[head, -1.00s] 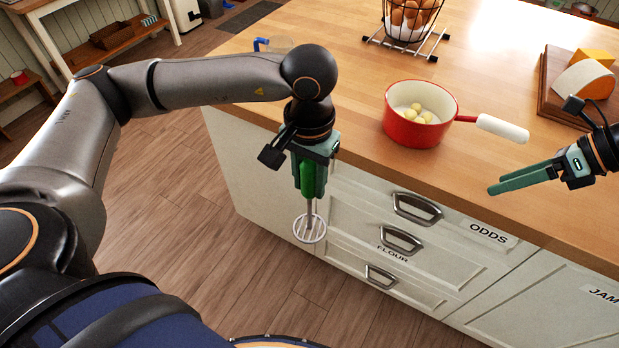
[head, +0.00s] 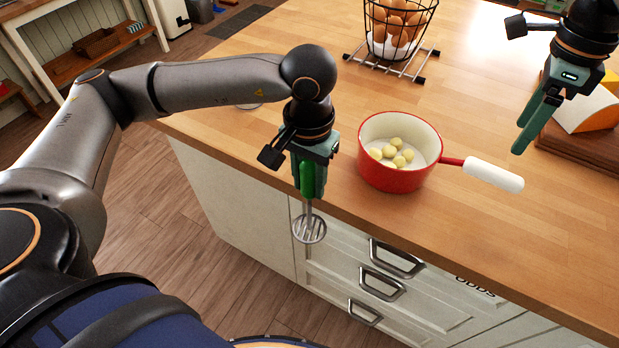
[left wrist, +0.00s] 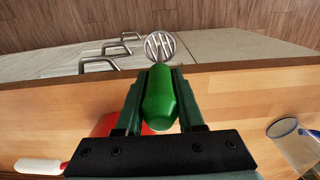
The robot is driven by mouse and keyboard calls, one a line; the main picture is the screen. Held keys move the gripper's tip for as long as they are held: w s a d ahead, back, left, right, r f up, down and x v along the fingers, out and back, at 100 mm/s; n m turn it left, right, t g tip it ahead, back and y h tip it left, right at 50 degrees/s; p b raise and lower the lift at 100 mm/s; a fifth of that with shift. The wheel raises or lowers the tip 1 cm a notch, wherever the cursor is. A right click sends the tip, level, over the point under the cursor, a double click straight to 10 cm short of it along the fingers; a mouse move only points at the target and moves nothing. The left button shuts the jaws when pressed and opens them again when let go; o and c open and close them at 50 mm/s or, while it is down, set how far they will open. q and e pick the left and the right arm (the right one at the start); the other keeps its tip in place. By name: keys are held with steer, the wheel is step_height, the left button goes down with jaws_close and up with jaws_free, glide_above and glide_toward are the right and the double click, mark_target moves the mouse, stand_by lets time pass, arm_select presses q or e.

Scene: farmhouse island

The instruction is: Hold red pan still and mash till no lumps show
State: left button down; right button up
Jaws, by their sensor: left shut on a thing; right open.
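The red pan (head: 392,178) stands on the wooden island top near its front edge, its white handle (head: 494,175) pointing right. Several pale yellow round lumps (head: 397,151) lie whole inside it. My left gripper (head: 309,190) is shut on the green handle of the masher (head: 310,228), left of the pan. The masher hangs head down in front of the drawers, clear of the pan. In the left wrist view its green handle (left wrist: 160,100) lies between the fingers. My right gripper (head: 528,128) is open and empty, fingers down, above the counter behind the pan handle.
A wire basket of eggs (head: 398,25) stands on a rack behind the pan. A board (head: 590,145) with a cheese-like wedge is at right. A clear jug with a blue rim (left wrist: 292,138) shows in the left wrist view.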

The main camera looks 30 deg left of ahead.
mark_target(309, 228)
arm_select(q)
steer(key=shift+s+f+b, duration=0.1)
steer(key=shift+f+b, duration=0.25)
steer(key=shift+f, duration=0.15)
arm_select(e)
steer(key=shift+s+f, duration=0.15)
steer(key=shift+f, duration=0.35)
arm_select(q)
step_height(309, 228, down, 12)
steer(key=b, duration=1.1)
steer(key=shift+r, duration=0.25)
arm_select(e)
step_height(309, 228, down, 11)
steer(key=shift+r, duration=0.25)
jaws_close()
